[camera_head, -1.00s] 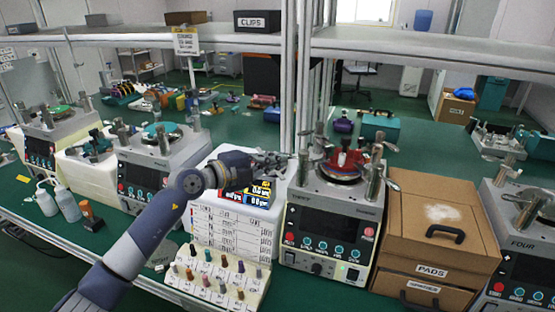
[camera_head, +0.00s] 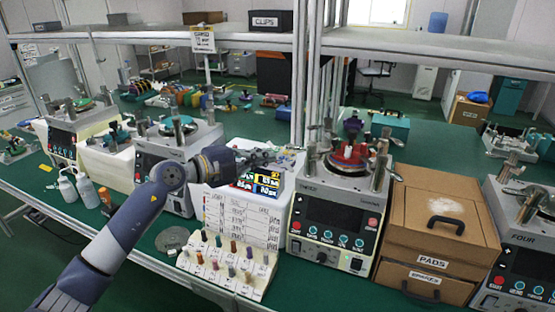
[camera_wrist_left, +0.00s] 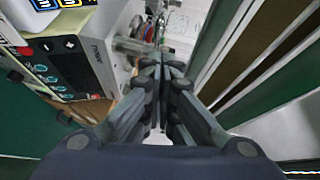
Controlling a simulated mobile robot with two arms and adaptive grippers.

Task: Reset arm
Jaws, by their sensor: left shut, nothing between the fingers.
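My left arm reaches in from the lower left in the head view. A machine's control panel (camera_wrist_left: 75,62) shows at the left of that view. My right gripper is not in view.
A rack of coloured pegs (camera_head: 228,262) stands at the bench's front edge. A wooden box labelled PADS (camera_head: 430,225) is right of the middle machine. Another machine (camera_head: 525,240) stands at far right. A shelf (camera_head: 420,50) with an upright post crosses above the bench.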

